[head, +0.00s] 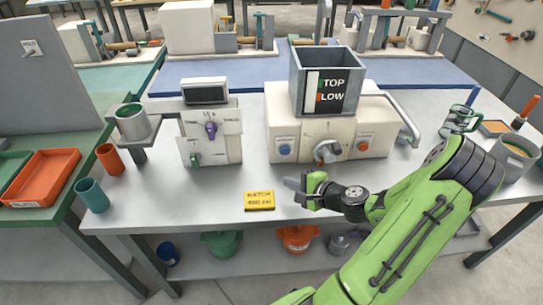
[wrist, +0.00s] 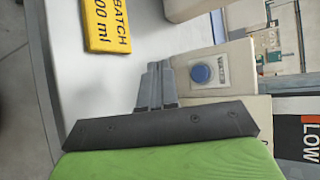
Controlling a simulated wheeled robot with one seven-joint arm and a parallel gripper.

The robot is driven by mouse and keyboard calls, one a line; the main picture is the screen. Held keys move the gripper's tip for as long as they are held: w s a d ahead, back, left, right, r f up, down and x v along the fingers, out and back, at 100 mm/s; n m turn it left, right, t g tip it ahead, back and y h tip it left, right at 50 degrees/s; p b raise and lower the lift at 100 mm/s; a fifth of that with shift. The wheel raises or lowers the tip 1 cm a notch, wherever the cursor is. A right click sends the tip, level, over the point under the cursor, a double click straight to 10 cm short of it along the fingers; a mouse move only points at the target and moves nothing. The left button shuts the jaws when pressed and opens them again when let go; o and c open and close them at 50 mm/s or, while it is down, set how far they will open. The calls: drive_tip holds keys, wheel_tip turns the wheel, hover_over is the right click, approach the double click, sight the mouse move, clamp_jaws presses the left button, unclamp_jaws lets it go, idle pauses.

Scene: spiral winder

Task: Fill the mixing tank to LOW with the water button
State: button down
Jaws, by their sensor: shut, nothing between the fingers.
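The mixing tank (head: 298,85) is a grey open-topped box on a white machine. Its front panel reads TOP above LOW beside a pale sight strip (head: 311,92) with coloured marks. I cannot make out any water level in it. The blue button (head: 285,149) is on the machine's front left; it also shows in the wrist view (wrist: 200,74), with a small label beside it that is hard to read. My gripper (head: 288,183) is shut and empty, in front of and below the blue button, apart from it. In the wrist view its fingertips (wrist: 158,68) are close together.
A red button (head: 363,146) and a grey spout or lever (head: 327,151) are on the same front. A yellow BATCH sign (head: 259,201) lies on the table left of my gripper. A white box with knobs (head: 211,138) stands further left. The table between is clear.

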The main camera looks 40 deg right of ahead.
sight(285, 151)
drive_tip(key=shift+d, duration=0.2)
drive_tip(key=shift+w, duration=0.2)
drive_tip(key=w+d, duration=0.1)
drive_tip(key=w, duration=0.1)
drive_tip(key=w+d+p, duration=0.1)
drive_tip(key=w+d, duration=0.1)
drive_tip(key=w+d+p, duration=0.1)
drive_tip(key=w, duration=0.1)
drive_tip(key=shift+w+d, duration=0.4)
drive_tip(key=shift+w, duration=0.1)
idle(1.6)
drive_tip(key=shift+w+d, duration=0.2)
drive_tip(key=shift+w, duration=0.05)
drive_tip(key=shift+w+d+p, duration=0.3)
drive_tip(key=shift+w+p, duration=0.05)
idle(2.1)
idle(1.3)
drive_tip(key=shift+s+a, duration=0.5)
drive_tip(key=shift+s, duration=0.2)
